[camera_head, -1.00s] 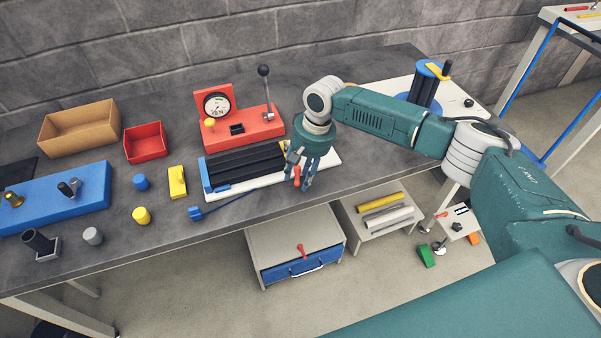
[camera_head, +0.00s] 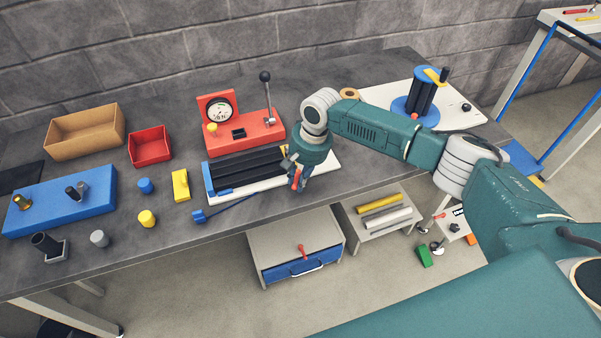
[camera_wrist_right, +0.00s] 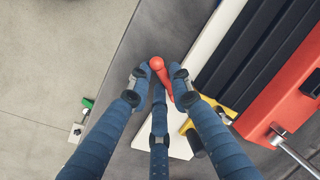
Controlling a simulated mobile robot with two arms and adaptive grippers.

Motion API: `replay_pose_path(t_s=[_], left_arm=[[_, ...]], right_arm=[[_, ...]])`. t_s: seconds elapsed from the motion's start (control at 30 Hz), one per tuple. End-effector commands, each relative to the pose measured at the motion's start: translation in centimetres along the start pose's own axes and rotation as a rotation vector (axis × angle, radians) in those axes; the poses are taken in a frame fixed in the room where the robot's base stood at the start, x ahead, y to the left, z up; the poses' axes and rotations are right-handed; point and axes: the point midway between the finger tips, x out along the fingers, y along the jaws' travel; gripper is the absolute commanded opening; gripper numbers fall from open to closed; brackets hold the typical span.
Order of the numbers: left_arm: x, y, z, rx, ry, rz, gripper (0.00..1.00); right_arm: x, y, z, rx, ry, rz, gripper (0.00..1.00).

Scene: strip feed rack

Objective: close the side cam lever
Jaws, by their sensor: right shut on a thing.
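The side cam lever is a red handle with a ball end (camera_head: 296,180) at the right front end of the black-ribbed strip feed rack (camera_head: 247,168). In the right wrist view the lever (camera_wrist_right: 158,67) stands out between the fingertips, with its ball end toward the table's front edge. My right gripper (camera_head: 299,178) has its blue fingers closed around the lever; they also show in the right wrist view (camera_wrist_right: 160,82). The fingers hide part of the lever and its pivot. My left gripper is not in view.
A red gauge stand (camera_head: 238,130) with an upright black-knobbed lever is behind the rack. A blue tool with a thin rod (camera_head: 199,215) lies in front-left. A blue round stand (camera_head: 402,108) is at right. The table's front edge is close to my gripper.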

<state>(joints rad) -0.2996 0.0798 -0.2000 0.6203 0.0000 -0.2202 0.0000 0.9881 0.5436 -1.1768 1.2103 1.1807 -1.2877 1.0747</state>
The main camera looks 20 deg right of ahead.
Motion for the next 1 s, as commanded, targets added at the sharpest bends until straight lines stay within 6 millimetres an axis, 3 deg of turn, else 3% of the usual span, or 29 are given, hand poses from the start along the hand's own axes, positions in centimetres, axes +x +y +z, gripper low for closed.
replay_pose_path(t_s=[0.03,0.2,0.5,1.0], left_arm=[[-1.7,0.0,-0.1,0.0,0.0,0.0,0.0],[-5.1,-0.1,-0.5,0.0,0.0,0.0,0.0],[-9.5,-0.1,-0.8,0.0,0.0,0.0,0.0],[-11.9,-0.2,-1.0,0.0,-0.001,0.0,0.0]], right_arm=[[-0.7,-0.4,0.2,0.038,0.004,-0.001,0.0],[-0.8,-1.1,0.4,0.189,0.032,-0.002,0.0],[-0.4,-2.3,0.2,0.47,0.088,-0.004,0.0],[0.4,-3.4,-0.7,0.831,0.164,-0.004,0.0]])
